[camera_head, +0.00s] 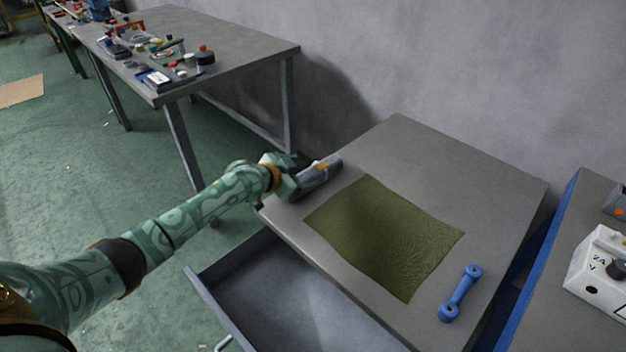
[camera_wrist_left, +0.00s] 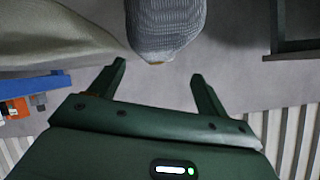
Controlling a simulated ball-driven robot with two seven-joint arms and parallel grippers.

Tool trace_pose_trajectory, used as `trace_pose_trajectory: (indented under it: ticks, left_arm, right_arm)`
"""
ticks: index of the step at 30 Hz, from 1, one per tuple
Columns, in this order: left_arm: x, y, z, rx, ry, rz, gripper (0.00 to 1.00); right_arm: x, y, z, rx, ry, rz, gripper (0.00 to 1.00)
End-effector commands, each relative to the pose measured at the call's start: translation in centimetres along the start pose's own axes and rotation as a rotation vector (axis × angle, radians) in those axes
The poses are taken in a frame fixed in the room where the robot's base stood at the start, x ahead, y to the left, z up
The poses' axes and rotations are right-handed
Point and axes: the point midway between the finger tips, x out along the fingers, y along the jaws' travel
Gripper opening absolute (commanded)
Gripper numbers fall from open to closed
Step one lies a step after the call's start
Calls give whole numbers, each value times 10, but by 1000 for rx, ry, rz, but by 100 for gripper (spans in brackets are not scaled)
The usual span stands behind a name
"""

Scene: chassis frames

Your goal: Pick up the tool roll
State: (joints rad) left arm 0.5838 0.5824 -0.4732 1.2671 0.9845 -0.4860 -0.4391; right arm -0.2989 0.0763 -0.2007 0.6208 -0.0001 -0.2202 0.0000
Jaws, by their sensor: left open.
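The tool roll (camera_head: 322,173) looks like a grey rolled bundle with a small orange patch, lying at the left corner of the near table by the olive cloth. In the left wrist view the ribbed grey roll (camera_wrist_left: 166,25) shows at the top, its end lined up with the gap between my fingers. My left gripper (camera_head: 291,180) is at the near end of the roll; its open fingers (camera_wrist_left: 160,82) show in the left wrist view with nothing visibly clamped. Part of the roll is hidden by the gripper in the head view. My right gripper is not in view.
An olive cloth (camera_head: 385,235) lies flat on the grey table (camera_head: 450,175). A blue double-ended part (camera_head: 461,293) lies beside it. An open drawer (camera_head: 270,290) juts out below the front edge. A white 24 V box (camera_head: 600,272) stands at right. A cluttered bench (camera_head: 245,55) stands behind left.

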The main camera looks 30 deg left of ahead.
Motion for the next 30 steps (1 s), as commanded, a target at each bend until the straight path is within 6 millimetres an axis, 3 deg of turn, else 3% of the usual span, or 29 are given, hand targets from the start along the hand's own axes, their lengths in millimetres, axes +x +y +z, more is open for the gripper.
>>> trace_pose_trajectory:
  ticks: [7,16,23,30]
  left_arm:
    - [42,7,10,-2,-4,2,77]
    - [46,4,5,0,-2,0,77]
    - [45,5,6,0,-2,1,13]
    - [45,4,4,-1,2,-1,13]
  right_arm:
    - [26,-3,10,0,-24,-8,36]
    - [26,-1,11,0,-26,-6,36]
    - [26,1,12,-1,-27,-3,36]
    - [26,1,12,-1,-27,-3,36]
